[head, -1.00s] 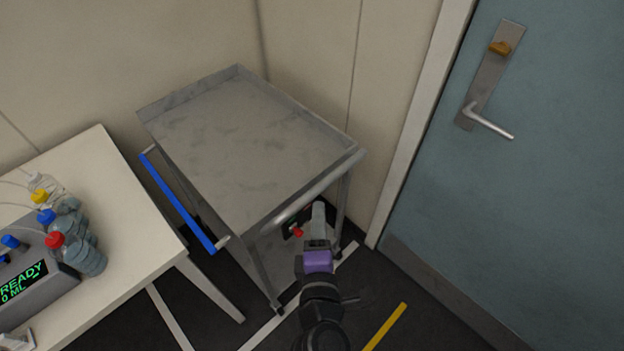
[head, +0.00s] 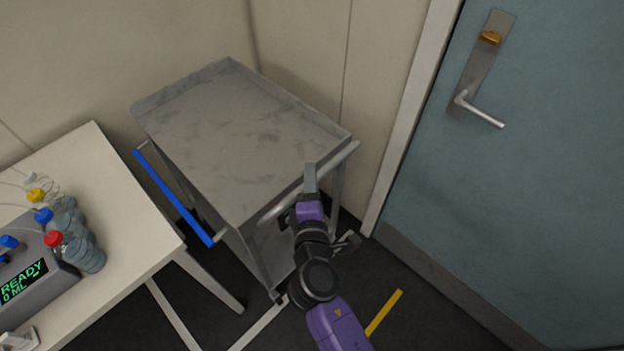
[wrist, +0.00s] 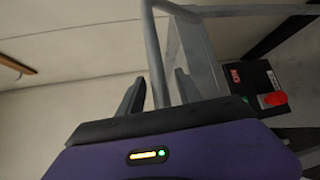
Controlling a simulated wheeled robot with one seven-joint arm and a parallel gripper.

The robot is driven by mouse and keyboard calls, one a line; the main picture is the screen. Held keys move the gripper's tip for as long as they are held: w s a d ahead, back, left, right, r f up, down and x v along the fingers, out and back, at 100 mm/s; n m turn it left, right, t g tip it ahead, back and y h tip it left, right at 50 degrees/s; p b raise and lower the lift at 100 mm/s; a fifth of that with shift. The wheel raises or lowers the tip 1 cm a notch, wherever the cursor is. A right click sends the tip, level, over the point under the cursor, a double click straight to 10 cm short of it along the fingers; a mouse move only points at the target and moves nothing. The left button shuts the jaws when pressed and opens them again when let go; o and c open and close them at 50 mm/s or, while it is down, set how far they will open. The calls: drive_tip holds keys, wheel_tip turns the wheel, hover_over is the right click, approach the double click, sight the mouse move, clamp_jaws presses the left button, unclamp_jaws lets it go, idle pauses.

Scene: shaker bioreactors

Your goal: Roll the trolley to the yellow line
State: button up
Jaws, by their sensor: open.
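The trolley (head: 235,130) is a grey metal cart with a flat top tray, standing against the wall corner. A silver handle bar (head: 340,165) runs along its near right side, and a blue bar (head: 175,198) along its left side. My gripper (head: 309,178) is open at the silver bar. In the wrist view, the bar (wrist: 155,55) passes between the two open fingers (wrist: 158,98); I cannot tell whether either finger touches it. The yellow line (head: 384,312) lies on the dark floor right of the trolley, partly hidden by my arm.
A white table (head: 130,250) with bottles (head: 75,250) and a grey device (head: 35,285) stands close on the left. A teal door (head: 540,170) is at right. A black box with a red knob (wrist: 274,98) sits low by the trolley. Dark floor is open near the yellow line.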

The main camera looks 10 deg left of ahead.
clamp_jaws()
idle(1.3)
